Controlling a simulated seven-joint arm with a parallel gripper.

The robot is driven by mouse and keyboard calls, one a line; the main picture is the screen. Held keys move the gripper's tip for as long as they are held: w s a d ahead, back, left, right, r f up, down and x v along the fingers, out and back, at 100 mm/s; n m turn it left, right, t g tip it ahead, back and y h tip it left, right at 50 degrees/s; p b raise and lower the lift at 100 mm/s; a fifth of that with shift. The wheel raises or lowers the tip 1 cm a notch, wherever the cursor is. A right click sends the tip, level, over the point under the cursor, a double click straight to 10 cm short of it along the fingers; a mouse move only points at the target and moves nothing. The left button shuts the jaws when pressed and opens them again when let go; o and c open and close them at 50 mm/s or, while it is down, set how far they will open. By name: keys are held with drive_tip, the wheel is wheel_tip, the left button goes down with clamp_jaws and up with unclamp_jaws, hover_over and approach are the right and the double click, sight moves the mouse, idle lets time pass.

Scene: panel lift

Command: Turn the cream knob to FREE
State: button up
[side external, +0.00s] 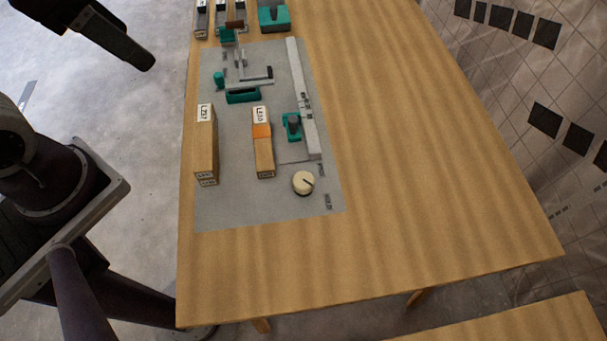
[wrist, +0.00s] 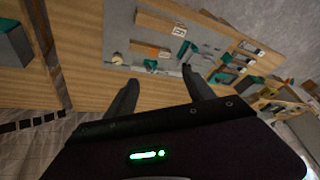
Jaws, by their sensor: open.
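The cream knob (side external: 303,182) sits near the front right corner of the grey panel (side external: 240,210). It is round, with a dark pointer line running from its middle toward the right. Small dark labels lie beside it, too small to read. In the wrist view the knob (wrist: 117,59) is small and far off, left of the fingers. My gripper (wrist: 160,76) is open, with its two dark fingers apart and nothing between them. It is well away from the panel and touches nothing.
On the panel are a tan block labelled L297 (side external: 206,150), an orange-and-tan block (side external: 263,150), a long grey rail (side external: 303,100) and teal handles (side external: 243,96). More bins and a teal piece (side external: 273,16) stand behind. The wooden table (side external: 420,170) is clear right of the panel.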

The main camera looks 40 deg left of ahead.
drive_tip(key=w+d+f+m+g, duration=0.2)
drive_tip(key=w+d+f+m, duration=0.35)
drive_tip(key=w+m, duration=0.2)
drive_tip(key=m+g, duration=0.3)
drive_tip(key=m, duration=0.7)
hover_over(303, 180)
wheel_tip(303, 180, down, 18)
drive_tip(key=shift+w, duration=0.1)
wheel_tip(303, 180, down, 8)
drive_tip(key=shift+r, duration=0.2)
drive_tip(key=shift+c, duration=0.2)
clamp_jaws()
